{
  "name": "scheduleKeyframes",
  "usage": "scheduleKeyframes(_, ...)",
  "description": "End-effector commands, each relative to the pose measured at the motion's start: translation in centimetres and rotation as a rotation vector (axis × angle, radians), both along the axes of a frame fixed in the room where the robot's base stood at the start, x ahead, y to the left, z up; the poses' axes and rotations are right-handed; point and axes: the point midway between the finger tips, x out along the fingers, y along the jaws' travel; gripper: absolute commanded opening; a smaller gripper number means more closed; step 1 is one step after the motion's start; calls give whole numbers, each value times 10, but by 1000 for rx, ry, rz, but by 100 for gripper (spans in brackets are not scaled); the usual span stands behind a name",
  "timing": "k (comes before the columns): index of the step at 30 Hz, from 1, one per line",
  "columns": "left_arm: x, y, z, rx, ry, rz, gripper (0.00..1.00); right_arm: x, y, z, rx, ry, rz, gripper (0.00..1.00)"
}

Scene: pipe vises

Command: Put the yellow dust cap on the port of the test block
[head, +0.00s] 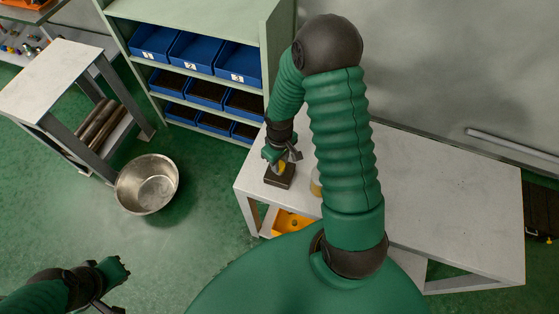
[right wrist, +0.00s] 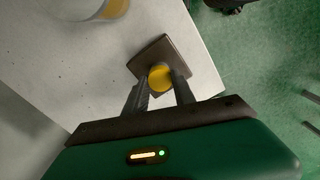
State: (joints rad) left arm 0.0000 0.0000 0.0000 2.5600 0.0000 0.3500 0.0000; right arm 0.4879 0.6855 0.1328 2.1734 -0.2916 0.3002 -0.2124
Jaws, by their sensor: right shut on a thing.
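The yellow dust cap (right wrist: 160,77) is between the fingertips of my right gripper (right wrist: 158,88), which is shut on it. The dark brown test block (right wrist: 151,54) lies right below it on the table near the edge. In the head view the cap (head: 281,167) shows as a small yellow patch under the right gripper (head: 283,158), over the block (head: 279,178). The port is hidden, and I cannot tell whether the cap touches it. My left gripper (head: 118,287) is at the lower left over the floor, partly out of the picture; its jaws are unclear.
The white table (head: 440,200) has much free room at right. A container with yellow in it (right wrist: 100,8) stands near the block, partly hidden by my arm in the head view. A shelf with blue bins (head: 195,50) stands behind. A metal bowl (head: 147,184) is on the floor.

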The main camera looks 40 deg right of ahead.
Motion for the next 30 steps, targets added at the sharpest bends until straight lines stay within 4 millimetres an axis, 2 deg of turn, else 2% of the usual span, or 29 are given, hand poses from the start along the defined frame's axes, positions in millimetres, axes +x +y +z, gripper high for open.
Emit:
scheduleKeyframes(1,0,0,-2,0,0,0,0,0,0,-2,0,0,0,0)
scheduleKeyframes(2,0,0,-1,0,0,0,0,0,0,-1,0,0,0,35)
scheduleKeyframes(7,0,0,0,0,0,0,0,0,0,-1,0,0,0,56)
scheduleKeyframes(16,0,0,0,0,0,0,0,0,0,1,0,-1,0,56)
scheduleKeyframes(19,0,0,1,0,0,0,0,1,-1,10,-2,-3,0,56)
scheduleKeyframes(23,0,0,5,0,0,0,0,2,-1,39,-2,-6,-2,56)
scheduleKeyframes(30,0,0,13,0,0,0,0,2,-2,111,-3,-6,-2,56)
